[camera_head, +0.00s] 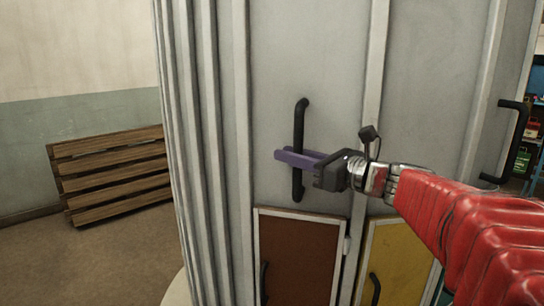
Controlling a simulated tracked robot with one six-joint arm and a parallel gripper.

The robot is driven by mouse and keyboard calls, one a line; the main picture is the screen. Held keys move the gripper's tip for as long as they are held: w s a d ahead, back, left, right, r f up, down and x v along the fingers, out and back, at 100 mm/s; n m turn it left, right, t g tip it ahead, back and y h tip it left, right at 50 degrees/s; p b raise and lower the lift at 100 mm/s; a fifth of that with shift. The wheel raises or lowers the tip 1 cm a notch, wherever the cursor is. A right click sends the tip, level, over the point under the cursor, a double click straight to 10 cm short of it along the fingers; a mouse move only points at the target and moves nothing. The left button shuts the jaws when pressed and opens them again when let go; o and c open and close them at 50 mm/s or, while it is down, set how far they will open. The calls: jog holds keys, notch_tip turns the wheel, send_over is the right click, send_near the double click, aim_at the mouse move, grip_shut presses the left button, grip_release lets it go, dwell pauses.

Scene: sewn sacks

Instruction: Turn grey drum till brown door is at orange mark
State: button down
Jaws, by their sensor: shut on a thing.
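The grey drum (305,65) fills the middle of the view, with ribbed grey panels and upright seams. A black vertical bar handle (299,125) stands on its panel. My gripper (298,158), with purple fingers, is shut on this handle near its lower half. The brown door (296,255) is low on the drum, below the held handle, with a small black handle of its own. Its lower part is cut off by the frame. No orange mark shows in this view.
A yellow door (396,262) is to the right of the brown one. Another black handle (518,135) is on the drum at the right. A wooden pallet (115,175) leans by the wall at left. Shelves with colored goods (532,130) stand at far right. Floor at left is clear.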

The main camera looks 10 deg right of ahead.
jog(key=shift+a+r, duration=0.2)
jog(key=shift+a, duration=0.15)
jog(key=c, duration=2)
grip_release()
jog(key=shift+w+a, duration=0.15)
jog(key=shift+w, duration=0.05)
jog(key=o, duration=0.4)
jog(key=shift+f+y, duration=0.2)
jog(key=shift+y, duration=0.1)
jog(key=shift+c, duration=0.2)
jog(key=shift+s, duration=0.1)
jog(key=v, duration=1.3)
jog(key=shift+s+d+r, duration=0.15)
jog(key=shift+s+d, duration=0.1)
jog(key=shift+a, duration=0.1)
